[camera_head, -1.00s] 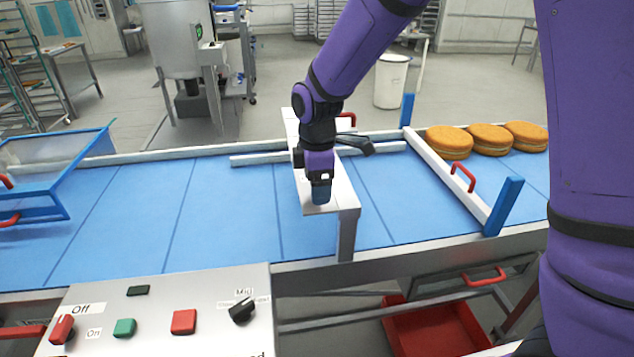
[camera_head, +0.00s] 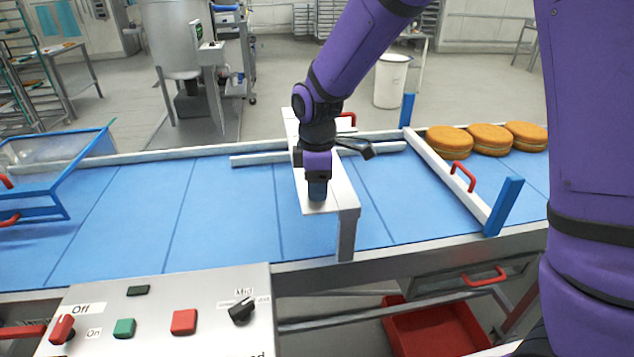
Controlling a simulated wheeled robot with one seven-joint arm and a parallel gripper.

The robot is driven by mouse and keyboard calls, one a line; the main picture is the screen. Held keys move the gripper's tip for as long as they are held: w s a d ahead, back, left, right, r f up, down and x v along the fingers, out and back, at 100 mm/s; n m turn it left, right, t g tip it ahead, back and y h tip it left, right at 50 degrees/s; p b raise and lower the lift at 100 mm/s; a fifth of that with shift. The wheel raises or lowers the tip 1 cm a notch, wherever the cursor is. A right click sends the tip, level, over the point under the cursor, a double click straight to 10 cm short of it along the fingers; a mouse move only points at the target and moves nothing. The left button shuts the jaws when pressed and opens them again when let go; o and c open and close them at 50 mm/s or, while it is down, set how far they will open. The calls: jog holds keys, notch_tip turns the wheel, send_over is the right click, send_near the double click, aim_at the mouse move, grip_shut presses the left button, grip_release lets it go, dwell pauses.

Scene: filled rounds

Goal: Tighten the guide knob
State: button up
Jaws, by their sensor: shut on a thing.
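My gripper (camera_head: 317,182) points down over the near end of the white bridge (camera_head: 345,197) that spans the blue conveyor. It is shut on a dark blue knob (camera_head: 317,191) on top of the bridge. The gripper hides the upper part of the knob, and the fingers are too small to make out clearly. A pale guide rail (camera_head: 260,158) lies across the belt under the bridge, toward the far side.
A pale barrier (camera_head: 450,176) with blue posts and a red handle crosses the belt at right, with filled rounds (camera_head: 450,141) behind it. A control panel (camera_head: 165,320) stands at front left. A blue-framed clear bin (camera_head: 50,165) is at far left. The belt's left middle is clear.

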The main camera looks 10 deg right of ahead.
jog(key=m, duration=1.2)
jog(key=shift+m, duration=2.2)
jog(key=o, duration=0.9)
notch_tip(320, 180, up, 11)
jog(key=shift+f, duration=0.1)
